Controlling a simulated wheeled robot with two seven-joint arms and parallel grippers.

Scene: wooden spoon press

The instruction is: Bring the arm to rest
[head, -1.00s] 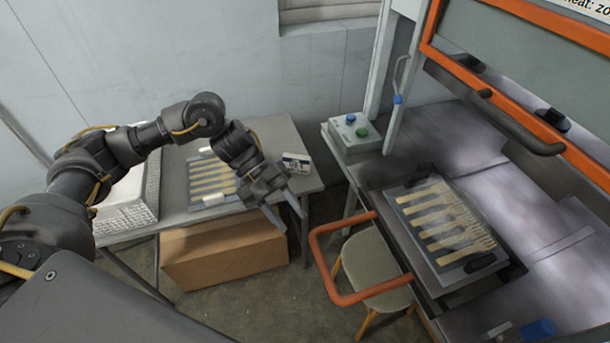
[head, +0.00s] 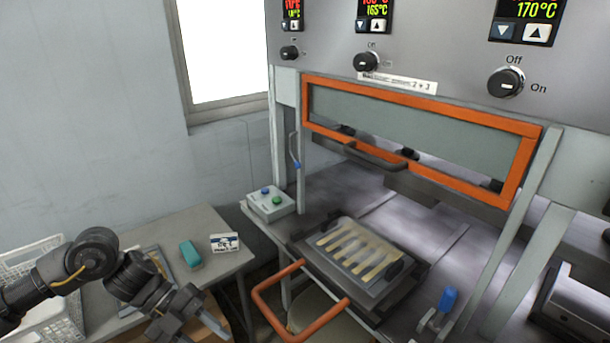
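My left arm comes in from the left, low over the side table (head: 215,225). Its gripper (head: 205,318) points down and right near the bottom edge, left of the orange handle. Its fingers look apart, and I see nothing between them. Part of the gripper is cut off by the picture's bottom edge. My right gripper is not in view. A tray (head: 335,275) with several pale wooden blanks (head: 358,247) rests on the plate at the press (head: 420,160) opening, clear of my gripper.
An orange handle (head: 268,313) juts out in front of the press. A control box (head: 270,205) with green and blue buttons stands at its left corner. A teal block (head: 190,254) and a small white box (head: 225,243) are on the side table. A white basket (head: 60,325) is at left.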

